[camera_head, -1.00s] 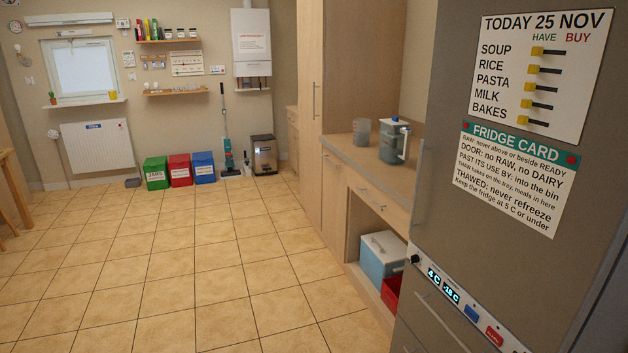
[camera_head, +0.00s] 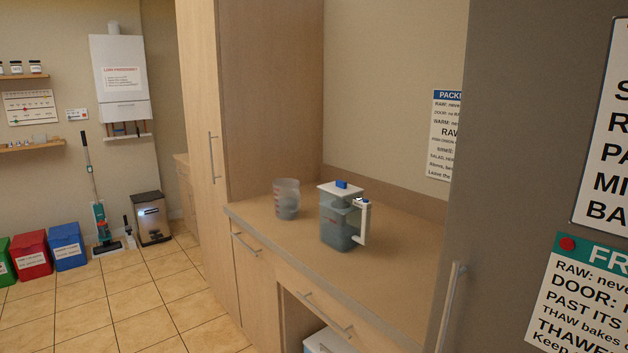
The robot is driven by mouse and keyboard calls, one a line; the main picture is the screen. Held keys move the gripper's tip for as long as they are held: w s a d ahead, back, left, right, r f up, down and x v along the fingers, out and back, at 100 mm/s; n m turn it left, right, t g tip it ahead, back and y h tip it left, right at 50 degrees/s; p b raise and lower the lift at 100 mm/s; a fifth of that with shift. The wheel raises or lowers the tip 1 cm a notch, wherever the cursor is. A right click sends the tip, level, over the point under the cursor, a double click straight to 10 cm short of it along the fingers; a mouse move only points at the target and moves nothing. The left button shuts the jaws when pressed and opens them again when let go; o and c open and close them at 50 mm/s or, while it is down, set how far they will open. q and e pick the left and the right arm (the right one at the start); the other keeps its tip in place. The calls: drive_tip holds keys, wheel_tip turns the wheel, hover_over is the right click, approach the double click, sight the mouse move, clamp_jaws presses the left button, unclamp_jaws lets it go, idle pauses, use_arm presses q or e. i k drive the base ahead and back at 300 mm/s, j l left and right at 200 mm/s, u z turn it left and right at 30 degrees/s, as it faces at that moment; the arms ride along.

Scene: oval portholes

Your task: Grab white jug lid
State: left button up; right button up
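A see-through grey-blue jug (camera_head: 338,225) stands upright on the counter. Its white lid (camera_head: 341,189) is on top, with a blue knob (camera_head: 341,184) in the middle. A white handle (camera_head: 362,222) is on the jug's right side. Neither of my grippers shows in the head view.
A clear measuring cup (camera_head: 287,199) with red marks stands on the counter (camera_head: 405,270) left of the jug. A tall wooden cupboard (camera_head: 270,90) rises behind the cup. The grey fridge (camera_head: 530,120) blocks the right side. The tiled floor (camera_head: 130,310) at the left is clear.

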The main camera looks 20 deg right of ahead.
sight(340, 188)
drive_tip(key=i+z, duration=0.1)
drive_tip(key=i, duration=0.5)
drive_tip(key=i+j, duration=0.15)
drive_tip(key=i, duration=0.45)
drive_tip(key=i+z, duration=0.15)
drive_tip(key=i, duration=0.5)
